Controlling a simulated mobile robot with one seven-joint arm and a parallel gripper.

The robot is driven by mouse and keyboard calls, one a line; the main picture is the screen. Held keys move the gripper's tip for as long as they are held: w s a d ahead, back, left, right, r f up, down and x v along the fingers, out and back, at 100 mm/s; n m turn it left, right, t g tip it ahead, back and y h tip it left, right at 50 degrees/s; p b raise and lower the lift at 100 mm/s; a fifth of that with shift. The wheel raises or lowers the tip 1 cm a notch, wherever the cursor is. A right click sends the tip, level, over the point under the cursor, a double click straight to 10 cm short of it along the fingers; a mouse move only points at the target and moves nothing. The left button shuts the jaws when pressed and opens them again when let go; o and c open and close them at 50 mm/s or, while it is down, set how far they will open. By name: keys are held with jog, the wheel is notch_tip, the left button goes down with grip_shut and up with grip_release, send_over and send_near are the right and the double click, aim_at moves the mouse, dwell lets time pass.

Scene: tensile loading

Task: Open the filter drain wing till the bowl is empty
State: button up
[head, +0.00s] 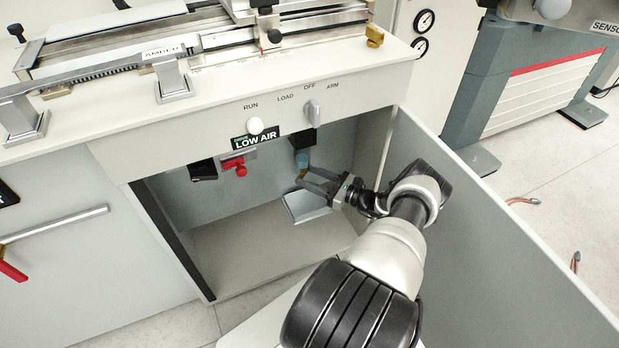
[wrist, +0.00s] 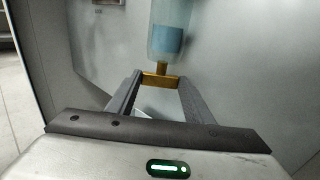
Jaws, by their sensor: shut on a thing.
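The clear filter bowl (wrist: 171,14) hangs inside the open cabinet, with blue liquid (wrist: 168,42) in its lower part. In the head view the bowl (head: 302,157) is small, under the panel. The brass drain wing (wrist: 160,80) sits at the bottom of the bowl, crosswise between my fingertips. My gripper (wrist: 159,84) is shut on the wing, one finger at each end. In the head view my gripper (head: 303,181) reaches in from the right and partly hides the wing. No falling liquid can be made out.
A pale tray (head: 308,206) lies below the bowl on the cabinet floor. A red valve (head: 236,168) is on the back wall to the left. The open door (head: 480,210) stands right of my arm. Above are a selector knob (head: 312,111) and a LOW AIR sign (head: 255,140).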

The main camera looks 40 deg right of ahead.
jog(key=o, duration=1.1)
jog(key=shift+c, duration=0.2)
jog(key=shift+m+h, duration=0.3)
jog(key=shift+h, duration=0.1)
